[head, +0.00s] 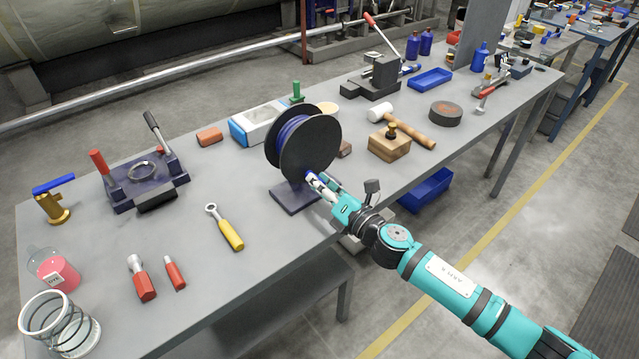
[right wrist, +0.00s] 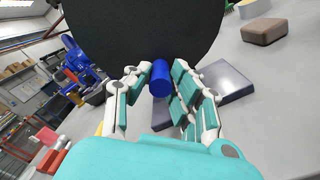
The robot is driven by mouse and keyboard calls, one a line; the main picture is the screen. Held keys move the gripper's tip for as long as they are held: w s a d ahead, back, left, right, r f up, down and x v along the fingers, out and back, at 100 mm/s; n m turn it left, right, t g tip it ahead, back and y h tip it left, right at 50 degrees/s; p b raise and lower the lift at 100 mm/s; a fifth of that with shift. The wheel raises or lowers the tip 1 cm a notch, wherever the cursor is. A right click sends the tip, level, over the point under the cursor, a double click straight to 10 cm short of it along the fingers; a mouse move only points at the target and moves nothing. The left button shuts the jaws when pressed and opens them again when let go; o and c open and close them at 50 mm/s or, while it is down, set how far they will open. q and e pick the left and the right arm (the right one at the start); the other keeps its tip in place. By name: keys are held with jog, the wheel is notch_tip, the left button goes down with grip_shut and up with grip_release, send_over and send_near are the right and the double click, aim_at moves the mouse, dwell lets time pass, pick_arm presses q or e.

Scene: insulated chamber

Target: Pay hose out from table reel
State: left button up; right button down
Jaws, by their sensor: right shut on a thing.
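The table reel (head: 312,150) stands upright on its dark base plate (head: 290,198) near the front edge of the grey table. Blue hose (head: 285,131) is wound between its two black discs. A short blue cylindrical handle (right wrist: 160,75) sticks out near the low edge of the near disc (right wrist: 145,30); I cannot see how it joins the reel. My right gripper (head: 318,183) reaches in from the front right and is shut on this handle, with fingers on both sides in the right wrist view. My left gripper is not in view.
A blue-and-white box (head: 257,124) stands close behind the reel. A wooden block (head: 389,145) and mallet (head: 405,128) lie to its right. A yellow-handled wrench (head: 226,230) lies left of it. Bare tabletop separates the wrench from the reel. A blue bin (head: 427,190) sits below the table.

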jog(key=c, duration=1.2)
grip_release()
jog(key=shift+f, duration=0.2)
jog(key=shift+o, duration=0.2)
jog(key=shift+r, duration=0.1)
jog(key=v, duration=1.2)
